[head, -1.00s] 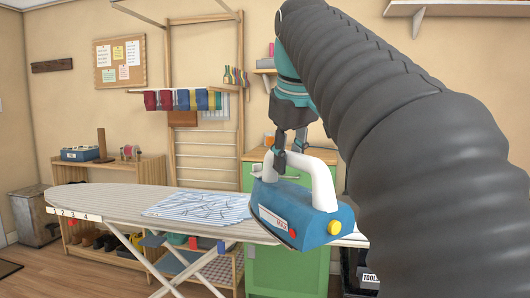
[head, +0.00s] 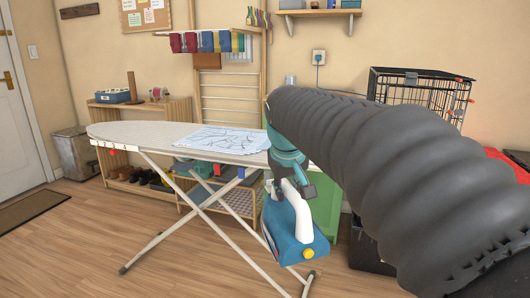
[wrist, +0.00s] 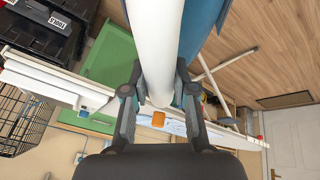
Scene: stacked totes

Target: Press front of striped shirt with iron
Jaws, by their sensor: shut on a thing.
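My gripper (head: 289,186) is shut on the white handle of the blue iron (head: 292,238). In the wrist view my gripper's fingers (wrist: 160,98) sit on both sides of the white iron handle (wrist: 155,40). The iron hangs in the air in front of the board's right end, lower than the board top. The blue-and-white striped shirt (head: 222,139) lies on the ironing board (head: 130,136), toward its right end, with dark wrinkle lines across it. A sliver of the shirt shows beyond the gripper in the wrist view (wrist: 174,127). The iron and shirt are apart.
A green cabinet (head: 326,207) stands behind the iron. A wire crate (head: 420,92) is at the right. A wooden shelf (head: 172,114) with shoes stands behind the board. The floor at the front left (head: 75,245) is clear.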

